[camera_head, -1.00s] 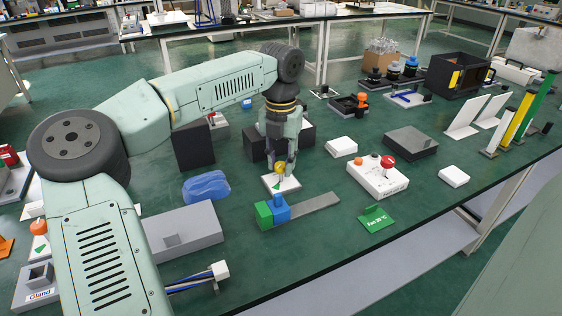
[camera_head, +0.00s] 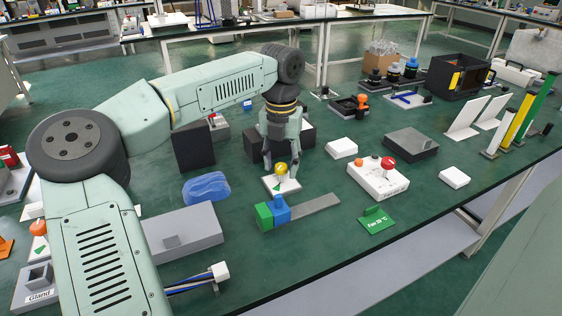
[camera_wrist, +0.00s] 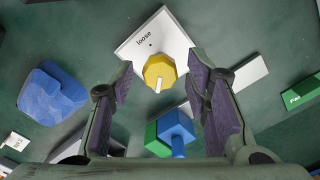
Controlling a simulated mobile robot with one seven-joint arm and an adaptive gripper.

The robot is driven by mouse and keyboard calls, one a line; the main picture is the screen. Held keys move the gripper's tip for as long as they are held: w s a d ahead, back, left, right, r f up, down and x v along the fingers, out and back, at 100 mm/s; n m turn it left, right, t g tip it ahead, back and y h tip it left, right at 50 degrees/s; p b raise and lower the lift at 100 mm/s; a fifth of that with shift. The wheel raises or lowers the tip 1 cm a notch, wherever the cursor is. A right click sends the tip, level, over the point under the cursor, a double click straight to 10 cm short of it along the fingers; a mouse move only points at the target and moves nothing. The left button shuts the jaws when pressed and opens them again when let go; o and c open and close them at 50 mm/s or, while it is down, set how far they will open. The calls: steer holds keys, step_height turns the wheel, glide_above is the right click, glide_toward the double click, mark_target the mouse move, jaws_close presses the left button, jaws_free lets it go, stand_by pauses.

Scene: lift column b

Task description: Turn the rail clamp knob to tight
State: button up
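A yellow many-sided knob (camera_head: 281,168) sits on a white plate (camera_head: 273,184). In the wrist view, the knob (camera_wrist: 160,71) has a white pointer bar directed toward the bottom of the picture. The plate (camera_wrist: 169,32) bears the word "loose" and a small dot beyond the knob, on the side away from the pointer. No "tight" label can be read. My gripper (camera_head: 281,173) is above the plate, pointing down. In the wrist view, its fingers (camera_wrist: 161,64) are spread on either side of the knob, with visible gaps and nothing held.
A green and blue block (camera_head: 272,212) on a grey bar (camera_head: 315,206) lies just in front of the plate. A blue lump (camera_head: 206,186) lies to the left. Dark blocks (camera_head: 252,143) stand behind. A white box (camera_head: 378,178) with a red button is to the right.

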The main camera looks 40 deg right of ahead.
mark_target(281, 166)
steer(key=shift+o, duration=0.2)
steer(key=shift+r, duration=0.1)
step_height(281, 166, up, 12)
stand_by(0.5)
stand_by(0.4)
